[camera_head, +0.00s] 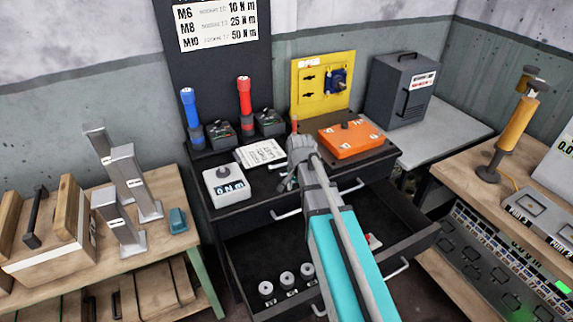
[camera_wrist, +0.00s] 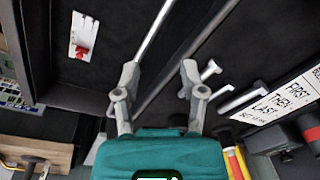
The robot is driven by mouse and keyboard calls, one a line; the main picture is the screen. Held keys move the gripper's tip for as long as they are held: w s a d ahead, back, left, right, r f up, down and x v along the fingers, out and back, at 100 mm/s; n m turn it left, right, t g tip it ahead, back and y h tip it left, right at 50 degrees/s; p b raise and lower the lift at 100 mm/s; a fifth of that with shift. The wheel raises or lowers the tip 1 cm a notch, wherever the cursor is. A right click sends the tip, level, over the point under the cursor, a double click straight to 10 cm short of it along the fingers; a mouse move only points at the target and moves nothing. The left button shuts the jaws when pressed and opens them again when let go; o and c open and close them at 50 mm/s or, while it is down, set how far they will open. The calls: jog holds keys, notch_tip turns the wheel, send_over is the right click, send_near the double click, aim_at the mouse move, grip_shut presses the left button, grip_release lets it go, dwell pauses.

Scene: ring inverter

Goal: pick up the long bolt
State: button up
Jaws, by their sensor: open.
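In the wrist view my gripper (camera_wrist: 158,80) is open, its two grey fingers wide apart with nothing held between them. A long thin silver rod (camera_wrist: 154,32) runs from beside the left finger up to the top edge. No long bolt is clear there.
The open lower drawer (camera_head: 240,255) holds several small sockets (camera_head: 286,279) and a red-and-white item (camera_head: 373,241). Wooden benches stand on both sides.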

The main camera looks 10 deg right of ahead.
jog(key=w+r+m+p, duration=0.6)
jog(key=w+r+p, duration=0.3)
jog(key=w+r, duration=0.1)
jog(key=shift+w+d+r+m+t, duration=0.3)
jog(key=shift+w+d+m+t, duration=0.1)
jog(key=shift+w+d, duration=0.1)
jog(key=shift+f, duration=0.2)
jog(key=f+b, duration=0.5)
jog(key=w+f+b, duration=0.1)
jog(key=f+b, duration=0.2)
jog(key=shift+w+a+f, duration=0.1)
jog(key=shift+a, duration=0.1)
jog(key=shift+b, duration=0.3)
jog(key=shift+w+a+f+b, duration=0.1)
jog(key=shift+w+f+b, duration=0.05)
jog(key=shift+f+b, duration=1.15)
jog(key=shift+w+a+f+b, duration=0.1)
jog(key=shift+w+f+b, duration=0.05)
jog(key=shift+f+b, duration=1.15)
grip_shut()
